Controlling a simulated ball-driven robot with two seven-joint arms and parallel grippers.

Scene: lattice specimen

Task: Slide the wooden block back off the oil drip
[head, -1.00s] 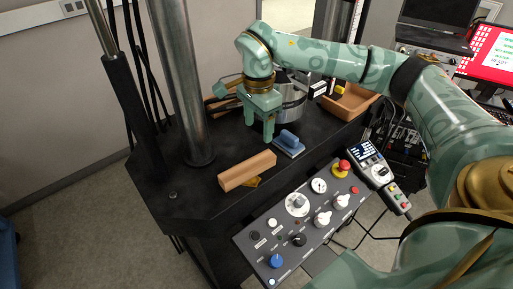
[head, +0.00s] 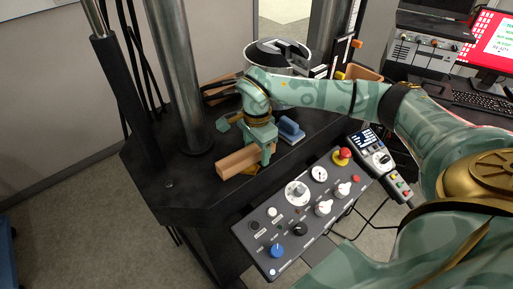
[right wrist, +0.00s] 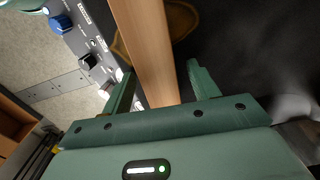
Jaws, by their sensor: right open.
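The wooden block (head: 232,163) is a long tan bar lying on the black machine table. An amber oil drip (head: 252,169) shows at its front edge. In the right wrist view the block (right wrist: 160,45) lies across the drip (right wrist: 182,18), which shows on both sides of it; the middle is hidden under the block. My right gripper (head: 266,153) is at the block's right end. In the right wrist view its open fingers (right wrist: 160,72) stand on either side of the block, with gaps visible. My left gripper is not in view.
A blue-handled tool (head: 291,130) lies just right of my right gripper. The control panel (head: 262,245) with knobs and a red button borders the table's front. A steel column (head: 178,80) stands behind the block. The table left of the block is clear.

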